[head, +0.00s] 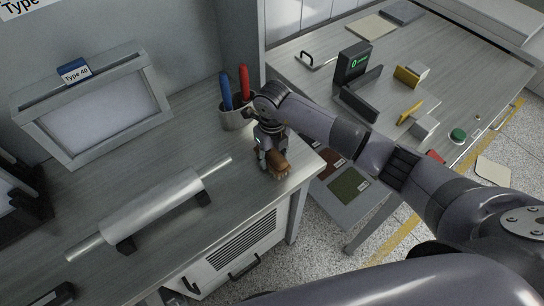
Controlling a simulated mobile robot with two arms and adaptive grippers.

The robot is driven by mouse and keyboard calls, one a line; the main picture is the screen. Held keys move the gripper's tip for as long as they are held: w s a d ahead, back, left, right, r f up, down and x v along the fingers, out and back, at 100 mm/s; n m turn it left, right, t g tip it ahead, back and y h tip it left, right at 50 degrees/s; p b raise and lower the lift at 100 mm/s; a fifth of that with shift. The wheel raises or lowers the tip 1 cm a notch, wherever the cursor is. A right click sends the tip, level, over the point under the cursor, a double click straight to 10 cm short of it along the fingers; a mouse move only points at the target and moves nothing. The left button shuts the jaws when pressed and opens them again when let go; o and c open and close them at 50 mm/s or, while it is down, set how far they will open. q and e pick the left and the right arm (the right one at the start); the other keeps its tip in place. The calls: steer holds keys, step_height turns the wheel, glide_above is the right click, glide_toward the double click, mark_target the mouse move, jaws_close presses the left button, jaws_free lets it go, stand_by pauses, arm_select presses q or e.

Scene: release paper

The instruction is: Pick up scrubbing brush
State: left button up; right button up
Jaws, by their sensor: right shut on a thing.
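The scrubbing brush (279,166) is a small brown brush with pale bristles at its lower end. It is at the right end of the grey wood-grain table, near the front corner. My right gripper (268,160) reaches down over it and is shut on it. The gripper hides part of the brush, and I cannot tell whether the brush touches the table. My left gripper is not in view.
A metal cup (235,117) with blue- and red-handled tools stands close behind my right gripper. A metal roller (150,213) on black supports lies to the left. A framed panel (95,108) stands at the back left. A second table (460,75) holds several small items.

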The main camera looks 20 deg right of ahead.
steer(key=c, duration=0.3)
steer(key=shift+c, duration=0.2)
steer(key=shift+r, duration=0.1)
step_height(320, 180, up, 14)
steer(key=b, duration=0.3)
step_height(320, 180, up, 4)
steer(key=r, duration=0.1)
glide_above(272, 151)
steer(key=shift+s+r, duration=0.1)
steer(key=shift+r, duration=0.35)
steer(key=o, duration=0.7)
steer(key=c, duration=0.5)
